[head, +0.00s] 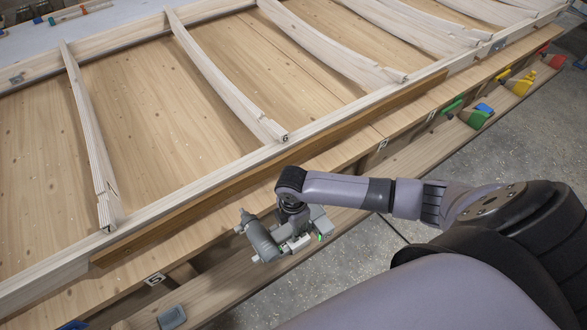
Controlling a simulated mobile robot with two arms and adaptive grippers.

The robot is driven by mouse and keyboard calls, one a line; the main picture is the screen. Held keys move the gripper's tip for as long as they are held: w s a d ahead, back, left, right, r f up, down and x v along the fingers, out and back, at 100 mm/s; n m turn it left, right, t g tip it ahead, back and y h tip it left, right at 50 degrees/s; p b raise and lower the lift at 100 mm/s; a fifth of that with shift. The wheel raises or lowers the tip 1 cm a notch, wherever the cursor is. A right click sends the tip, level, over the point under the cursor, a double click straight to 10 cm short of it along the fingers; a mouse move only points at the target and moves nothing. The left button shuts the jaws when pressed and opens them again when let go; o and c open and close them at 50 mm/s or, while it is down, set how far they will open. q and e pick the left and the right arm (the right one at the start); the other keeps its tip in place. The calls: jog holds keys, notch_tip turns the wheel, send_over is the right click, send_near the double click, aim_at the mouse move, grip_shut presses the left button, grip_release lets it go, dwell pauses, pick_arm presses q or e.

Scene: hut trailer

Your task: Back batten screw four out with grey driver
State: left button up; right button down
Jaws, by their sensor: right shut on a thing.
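My right gripper (290,238) is shut on a grey driver (261,238) at the centre of the head view. The driver is held over the plank shelf at the near side of the trailer frame. A long brown batten (208,203) lies along the near edge of the frame, just beyond the gripper. I cannot tell which batten is the back one. No screw can be made out clearly, and the driver's tip does not visibly sit on one. My left gripper is not in view.
Curved pale ribs (225,85) span the wooden deck (150,110). On the near shelf (405,163) stand green, yellow and red tools in holders at the right, and a grey block (172,317) at the lower left. Concrete floor lies beyond the shelf.

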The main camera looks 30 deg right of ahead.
jog(key=shift+w, duration=0.1)
jog(key=shift+r+p, duration=0.2)
jog(key=shift+p, duration=0.1)
jog(key=shift+w+f, duration=0.1)
jog(key=shift+w, duration=0.05)
jog(key=shift+w+a+b, duration=0.15)
jog(key=shift+w+b, duration=0.9)
jog(key=shift+w, duration=1.6)
jog(key=shift+w, duration=0.25)
jog(key=shift+w, duration=0.4)
